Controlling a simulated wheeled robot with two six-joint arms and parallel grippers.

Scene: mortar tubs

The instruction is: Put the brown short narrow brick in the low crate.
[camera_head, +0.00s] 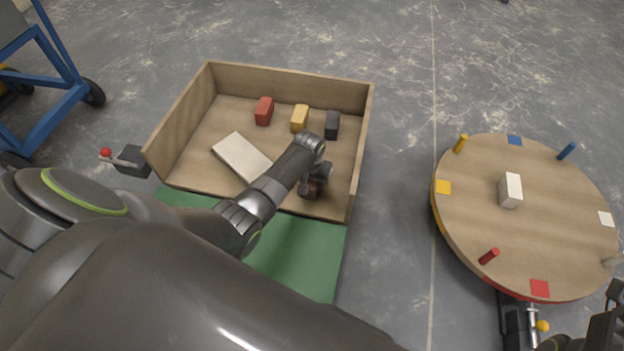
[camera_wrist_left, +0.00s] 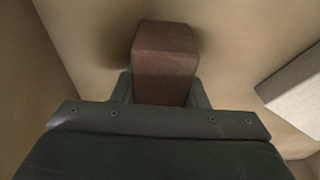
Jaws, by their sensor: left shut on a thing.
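The brown brick (camera_head: 310,191) is between the fingers of my left gripper (camera_head: 314,184), inside the near right part of the low wooden crate (camera_head: 285,84). The gripper mostly hides it in the head view. In the left wrist view the brick (camera_wrist_left: 165,55) shows clearly, with my left gripper (camera_wrist_left: 160,92) shut on its sides. A crate wall rises at the left of that view. I cannot tell whether the brick touches the crate floor. Dark parts, perhaps of my right gripper (camera_head: 602,325), show at the lower right corner, cut off by the frame.
The crate also holds a red block (camera_head: 264,111), a yellow block (camera_head: 299,118), a dark block (camera_head: 332,125) and a pale flat slab (camera_head: 242,157). A green mat (camera_head: 300,258) lies in front. A round turntable (camera_head: 465,205) with pegs and a white block (camera_head: 510,190) stands right.

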